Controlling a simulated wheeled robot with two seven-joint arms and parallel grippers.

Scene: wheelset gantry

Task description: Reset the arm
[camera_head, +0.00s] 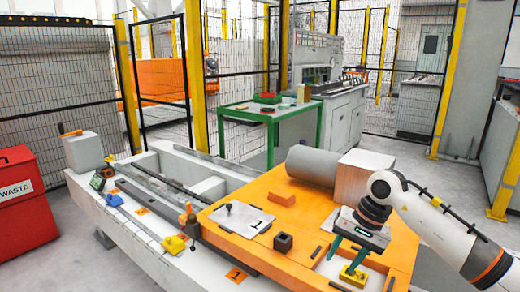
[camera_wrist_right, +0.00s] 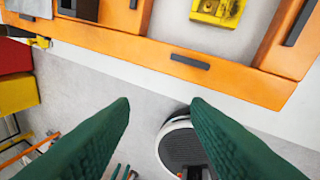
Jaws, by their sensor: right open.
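My right arm comes in from the right in the head view. Its gripper (camera_head: 341,264) hangs over the front right of the orange table (camera_head: 230,244), with its two green fingers apart and nothing between them. A yellow block (camera_head: 353,276) sits in a pale recess right by the fingertips; whether they touch cannot be told from the head view. In the right wrist view the open green fingers (camera_wrist_right: 161,106) point over the floor beyond the orange edge, and the yellow block (camera_wrist_right: 218,10) lies apart from them at the top. My left gripper is not seen.
A black block (camera_head: 284,242), a white plate (camera_head: 241,218), an orange block (camera_head: 281,199), a grey cylinder (camera_head: 311,166) and a pale box (camera_head: 362,174) stand on the table. A red waste bin (camera_head: 24,205) is at left. A green-framed table (camera_head: 268,113) stands behind.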

